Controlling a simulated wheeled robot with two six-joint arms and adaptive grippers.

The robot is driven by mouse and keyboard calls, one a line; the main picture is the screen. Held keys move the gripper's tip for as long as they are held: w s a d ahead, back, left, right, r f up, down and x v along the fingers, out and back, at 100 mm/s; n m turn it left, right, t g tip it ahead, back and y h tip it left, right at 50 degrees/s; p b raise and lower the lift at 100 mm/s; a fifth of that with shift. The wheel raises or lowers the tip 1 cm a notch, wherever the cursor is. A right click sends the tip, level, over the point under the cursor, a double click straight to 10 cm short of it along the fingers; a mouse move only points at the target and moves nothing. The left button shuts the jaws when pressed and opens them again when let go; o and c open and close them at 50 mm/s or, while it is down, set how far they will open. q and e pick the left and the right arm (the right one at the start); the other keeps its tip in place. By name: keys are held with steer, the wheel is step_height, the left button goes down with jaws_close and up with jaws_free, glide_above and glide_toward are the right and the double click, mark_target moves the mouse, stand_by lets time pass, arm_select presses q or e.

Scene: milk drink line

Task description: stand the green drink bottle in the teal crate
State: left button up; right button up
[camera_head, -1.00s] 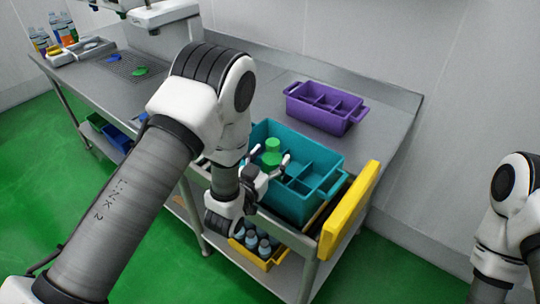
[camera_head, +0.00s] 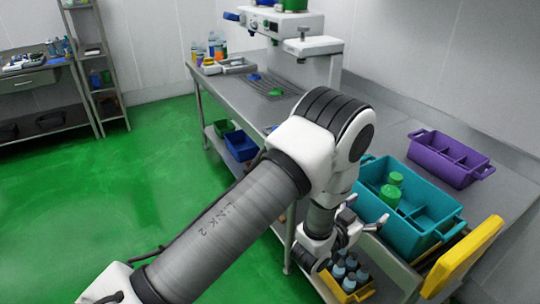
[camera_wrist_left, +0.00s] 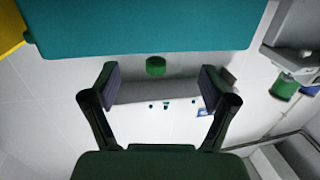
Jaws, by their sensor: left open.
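The green drink bottle (camera_head: 391,191) stands upright inside the teal crate (camera_head: 407,238), toward its left end. Its cap and shoulder show above the rim. The crate walls hide its lower part. My left gripper (camera_head: 366,212) is open and empty at the crate's near side, apart from the bottle. In the left wrist view, which looks upside down, the open fingers of the left gripper (camera_wrist_left: 160,88) are spread with nothing between them. The bottle's green cap (camera_wrist_left: 155,66) shows beyond them, at the edge of the teal crate wall (camera_wrist_left: 150,28). My right gripper is out of view.
A purple divided crate (camera_head: 449,160) stands behind the teal crate. A yellow panel (camera_head: 462,258) rises at the right. A yellow crate (camera_head: 352,296) of bottles is on the lower shelf. A machine (camera_head: 290,28) and several bottles are farther left on the bench.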

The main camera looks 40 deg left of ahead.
arm_select(q)
steer(key=s+a+f+n+g+y, duration=0.1)
steer(key=s+a+f+g, duration=0.2)
steer(key=s+f+g, duration=0.6)
steer(key=s+a+f+n+g+y, duration=0.1)
steer(key=s+a+f+g+y, duration=0.15)
steer(key=s+f, duration=1.1)
steer(key=s+a+f+g, duration=0.1)
steer(key=s+g, duration=0.5)
steer(key=s, duration=0.9)
steer(key=shift+a+f+h, duration=0.3)
steer(key=shift+f+h, duration=0.05)
